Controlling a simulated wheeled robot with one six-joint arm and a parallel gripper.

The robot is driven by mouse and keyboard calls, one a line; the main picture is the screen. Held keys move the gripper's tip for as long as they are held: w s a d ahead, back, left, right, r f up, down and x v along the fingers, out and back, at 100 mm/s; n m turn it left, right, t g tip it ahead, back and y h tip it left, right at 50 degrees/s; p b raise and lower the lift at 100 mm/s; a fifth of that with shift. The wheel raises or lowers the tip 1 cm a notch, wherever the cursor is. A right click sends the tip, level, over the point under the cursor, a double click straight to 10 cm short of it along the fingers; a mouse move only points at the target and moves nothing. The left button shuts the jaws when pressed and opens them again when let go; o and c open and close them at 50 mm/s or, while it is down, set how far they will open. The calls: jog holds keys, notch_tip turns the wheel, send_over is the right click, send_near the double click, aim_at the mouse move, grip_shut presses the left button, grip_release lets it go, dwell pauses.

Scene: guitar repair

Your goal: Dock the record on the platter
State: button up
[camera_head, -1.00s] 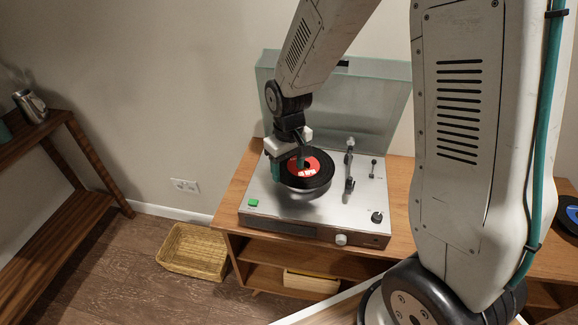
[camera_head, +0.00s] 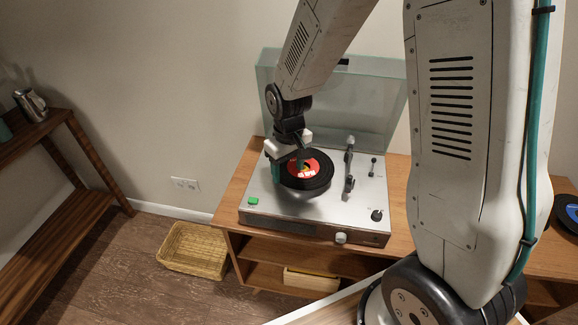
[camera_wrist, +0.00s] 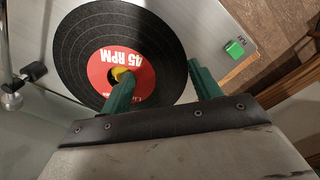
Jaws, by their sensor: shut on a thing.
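The record (camera_head: 319,180) is black with a red label marked 45 RPM. In the wrist view my gripper (camera_wrist: 160,72) has one green finger over the red label beside a yellow centre piece (camera_wrist: 121,73) and the other at the record's rim. The record (camera_wrist: 85,40) fills the upper left there. The silver turntable (camera_head: 270,203) sits on the wooden cabinet.
The tonearm (camera_head: 349,170) stands right of the record. The clear lid (camera_head: 375,100) is raised behind. A green button (camera_head: 253,201) is at the front left, a knob (camera_head: 377,215) at the front right. A wicker basket (camera_head: 195,248) is on the floor. Another record (camera_head: 570,214) lies far right.

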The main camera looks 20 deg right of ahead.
jog(key=shift+s+f, duration=0.1)
jog(key=shift+f, duration=0.1)
jog(key=o, duration=0.6)
jog(key=shift+o, duration=0.5)
jog(key=shift+s+f, duration=0.1)
jog(key=shift+r, duration=0.6)
jog(key=shift+w+r, duration=0.2)
jog(key=shift+r, duration=1.25)
notch_tip(320, 180, up, 7)
